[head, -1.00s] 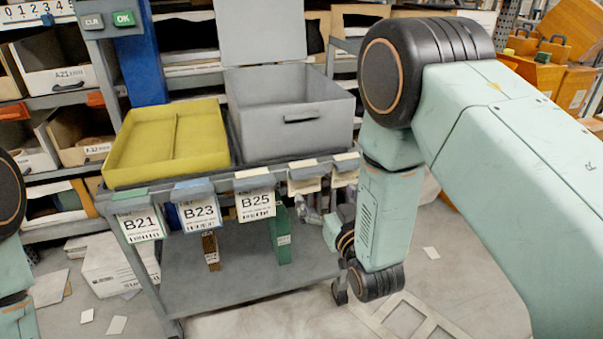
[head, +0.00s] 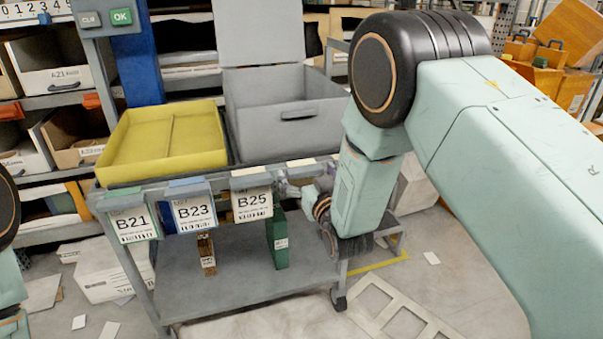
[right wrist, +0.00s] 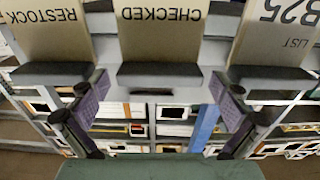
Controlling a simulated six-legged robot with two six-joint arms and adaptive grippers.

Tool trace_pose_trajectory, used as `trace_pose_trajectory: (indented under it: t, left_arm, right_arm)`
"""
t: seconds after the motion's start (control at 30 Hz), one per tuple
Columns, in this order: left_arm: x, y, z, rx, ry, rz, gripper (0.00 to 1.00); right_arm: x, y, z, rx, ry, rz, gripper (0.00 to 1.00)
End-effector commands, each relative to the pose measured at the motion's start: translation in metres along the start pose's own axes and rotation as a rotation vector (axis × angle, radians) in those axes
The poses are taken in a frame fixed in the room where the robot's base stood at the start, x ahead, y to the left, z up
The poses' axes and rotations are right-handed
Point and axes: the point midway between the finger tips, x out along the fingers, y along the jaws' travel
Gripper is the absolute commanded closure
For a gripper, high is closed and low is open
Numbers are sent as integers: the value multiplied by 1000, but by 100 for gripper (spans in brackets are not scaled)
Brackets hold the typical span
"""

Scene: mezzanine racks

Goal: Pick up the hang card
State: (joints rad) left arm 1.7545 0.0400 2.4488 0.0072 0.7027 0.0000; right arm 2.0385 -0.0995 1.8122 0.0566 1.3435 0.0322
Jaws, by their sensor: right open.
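Hang cards hang in a row from clips along the cart's front edge. In the head view I read B21 (head: 134,224), B23 (head: 194,213) and B25 (head: 253,204). My right gripper (head: 298,186) is just right of the B25 card, small and partly covered by my arm. In the right wrist view, upside down, are a CHECKED card (right wrist: 161,30) in the middle, a RESTOCK card (right wrist: 45,35) at left and the B25 card (right wrist: 277,30) at right. The right gripper (right wrist: 160,85) is open and empty, its fingers either side of the CHECKED card's dark clip. My left gripper is out of view.
On the cart top stand a yellow tray (head: 110,165) and an open grey bin (head: 290,135). A green binder (head: 277,240) and a brown narrow item (head: 207,255) are below the cards. Racks stand behind. A pale frame and loose papers lie on the floor.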

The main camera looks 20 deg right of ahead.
Motion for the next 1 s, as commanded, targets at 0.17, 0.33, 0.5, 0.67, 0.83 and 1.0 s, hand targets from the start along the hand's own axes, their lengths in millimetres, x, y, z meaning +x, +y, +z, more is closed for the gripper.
trace_pose_trajectory:
  t: [0.17,0.33,0.5,0.67,0.83,1.0]
  left_arm:
    - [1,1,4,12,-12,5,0]
    - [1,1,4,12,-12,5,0]
    - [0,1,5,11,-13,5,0]
    - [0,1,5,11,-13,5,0]
    - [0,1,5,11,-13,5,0]
    - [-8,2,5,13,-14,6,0]
  right_arm:
    - [0,1,0,0,1,0,8]
    - [0,1,0,0,0,0,22]
    - [0,1,0,0,0,0,37]
    - [0,1,0,0,1,0,47]
    - [0,1,-1,0,1,-1,47]
    - [0,1,-19,0,4,-1,47]
